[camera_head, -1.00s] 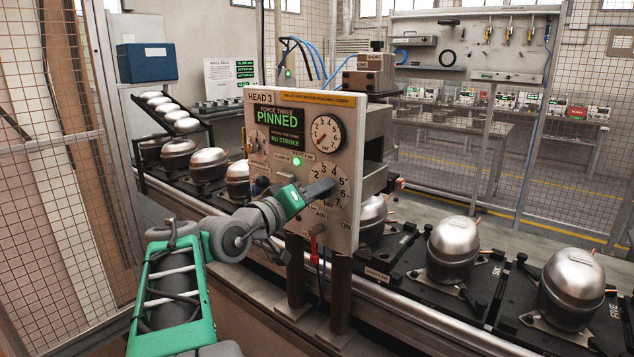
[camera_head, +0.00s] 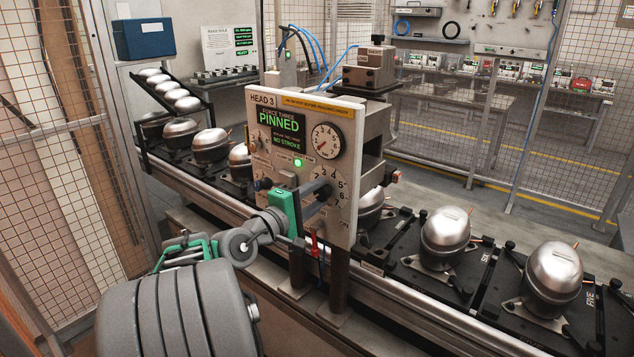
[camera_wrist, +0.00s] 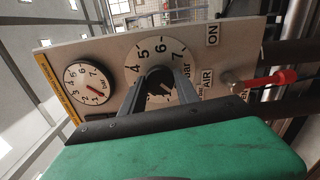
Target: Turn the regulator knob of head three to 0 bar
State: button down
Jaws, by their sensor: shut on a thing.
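The HEAD 3 panel (camera_head: 270,150) faces me, with a green-lettered PINNED / NO STROKE display (camera_head: 280,124). The regulator knob (camera_wrist: 158,82) is dark and round, at the centre of a white dial (camera_wrist: 150,50) numbered up to 7. My gripper (camera_head: 318,190) is at this dial; in the wrist view its two fingers (camera_wrist: 157,90) are shut on opposite sides of the knob. The fingers hide part of the dial, and the knob's exact setting is unclear. The pressure gauge (camera_head: 327,141) has a red needle near the low end; it also shows in the wrist view (camera_wrist: 90,83).
A red AIR lever (camera_wrist: 270,79) sits close to the dial, below it in the head view (camera_head: 314,243). Silver compressors (camera_head: 447,238) stand on black pallets along the line. A mesh fence (camera_head: 50,80) stands at the left.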

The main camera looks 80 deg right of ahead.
jog(key=shift+s+f+n+p, duration=0.1)
jog(key=shift+f+n+p, duration=0.1)
jog(key=shift+n+p, duration=0.4)
jog(key=c, duration=1.4)
grip_release()
jog(key=o, duration=0.5)
jog(key=shift+r, duration=0.1)
